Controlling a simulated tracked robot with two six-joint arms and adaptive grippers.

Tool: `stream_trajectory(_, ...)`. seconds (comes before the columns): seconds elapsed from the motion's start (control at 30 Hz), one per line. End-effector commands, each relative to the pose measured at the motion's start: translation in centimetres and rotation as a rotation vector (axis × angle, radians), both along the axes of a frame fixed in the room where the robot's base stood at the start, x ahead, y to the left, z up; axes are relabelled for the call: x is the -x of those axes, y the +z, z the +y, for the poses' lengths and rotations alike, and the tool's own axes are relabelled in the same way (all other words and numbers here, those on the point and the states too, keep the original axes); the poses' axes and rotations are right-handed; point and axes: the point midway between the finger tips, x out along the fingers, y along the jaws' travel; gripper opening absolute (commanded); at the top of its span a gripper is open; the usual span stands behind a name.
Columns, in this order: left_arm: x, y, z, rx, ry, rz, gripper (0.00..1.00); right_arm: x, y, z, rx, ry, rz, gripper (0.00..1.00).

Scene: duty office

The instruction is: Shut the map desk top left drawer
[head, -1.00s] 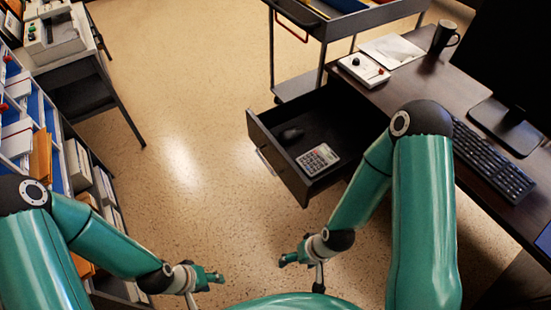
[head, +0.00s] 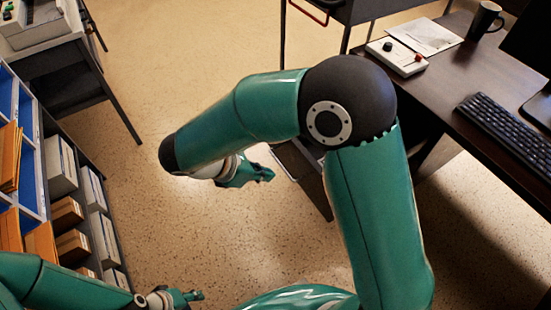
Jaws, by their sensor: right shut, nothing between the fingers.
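The desk (head: 440,60) has a dark top and stands at the right in the head view. Its dark drawer (head: 316,188) still sticks out from the desk, but my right arm hides most of it, including most of its inside. My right gripper (head: 268,175) is shut and empty, just left of the drawer's visible part. I cannot tell whether it touches the drawer front. My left gripper (head: 196,296) is low at the bottom left, over the floor and far from the drawer. Its fingers are too small to read.
A shelf unit (head: 38,170) with folders and boxes stands along the left. A keyboard (head: 508,145), a mug (head: 484,20) and a white control box (head: 396,57) are on the desk. A cart (head: 345,12) is at the back. The floor (head: 190,225) between is clear.

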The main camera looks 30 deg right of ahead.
Motion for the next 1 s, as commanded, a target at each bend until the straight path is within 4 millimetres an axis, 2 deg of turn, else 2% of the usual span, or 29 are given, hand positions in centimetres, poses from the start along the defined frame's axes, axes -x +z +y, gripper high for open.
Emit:
stream_trajectory(0.1, 0.0, -0.7, 0.0, 0.000, -0.001, 0.000, 0.40, -0.7, 1.6, 0.1, 0.064, 0.039, -0.016, 0.00)
stream_trajectory(0.23, 0.0, -0.8, 0.0, 0.000, -0.001, 0.000, 0.40, -1.0, 1.5, -0.2, 0.081, 0.053, -0.017, 0.00)
stream_trajectory(0.37, 0.0, -1.1, 0.0, 0.000, -0.001, 0.000, 0.40, -1.0, 0.3, -1.1, 0.080, 0.058, -0.015, 0.00)
stream_trajectory(0.77, 0.0, -2.4, 0.0, 0.000, -0.001, 0.000, 0.40, -1.5, -5.5, -6.5, 0.077, 0.061, -0.014, 0.00)
stream_trajectory(0.9, 0.0, -2.3, 0.0, 0.000, 0.000, 0.000, 0.40, -1.7, -5.1, -8.7, 0.076, 0.058, -0.017, 0.00)
stream_trajectory(1.0, 0.0, -2.4, 0.0, 0.000, 0.000, 0.000, 0.40, -1.8, -5.0, -9.6, 0.077, 0.062, -0.017, 0.00)
